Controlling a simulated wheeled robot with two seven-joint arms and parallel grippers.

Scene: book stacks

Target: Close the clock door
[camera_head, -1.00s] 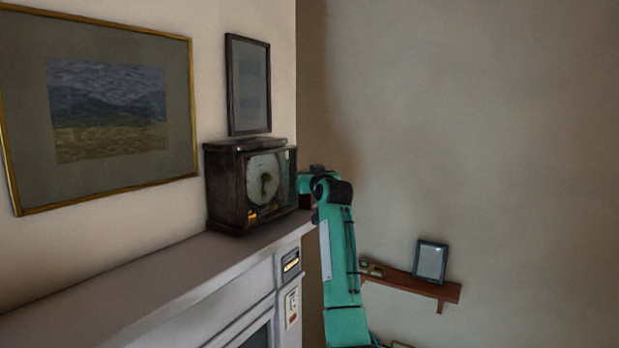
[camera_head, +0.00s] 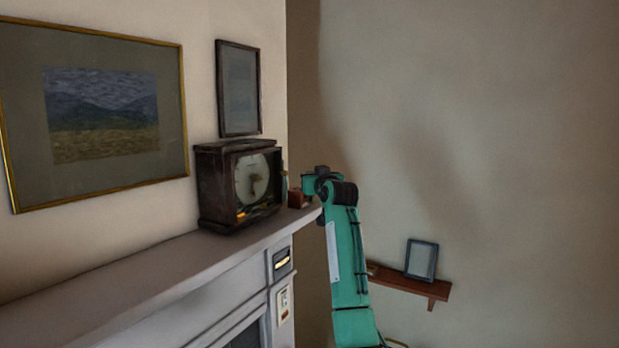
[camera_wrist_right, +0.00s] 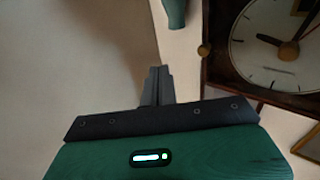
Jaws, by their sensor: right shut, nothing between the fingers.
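The clock (camera_head: 238,187) is a dark wooden box with a pale round dial, standing on the mantel shelf. In the right wrist view the clock's dial (camera_wrist_right: 278,45) and wooden front frame fill the upper right. A small round brass knob (camera_wrist_right: 204,50) shows on the frame's left edge. The door's frame looks close to the clock's front, but I cannot tell whether it is fully shut. My right gripper (camera_wrist_right: 158,72) is shut and empty, apart from the clock and to the left of the knob in that view. My left gripper is not in view.
A teal vase (camera_wrist_right: 175,12) and a small reddish-brown object (camera_head: 296,198) stand near the mantel's right end. The mantel shelf (camera_head: 130,267) is clear left of the clock. Framed pictures hang behind. A low wall shelf (camera_head: 400,282) holds a photo frame (camera_head: 421,260).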

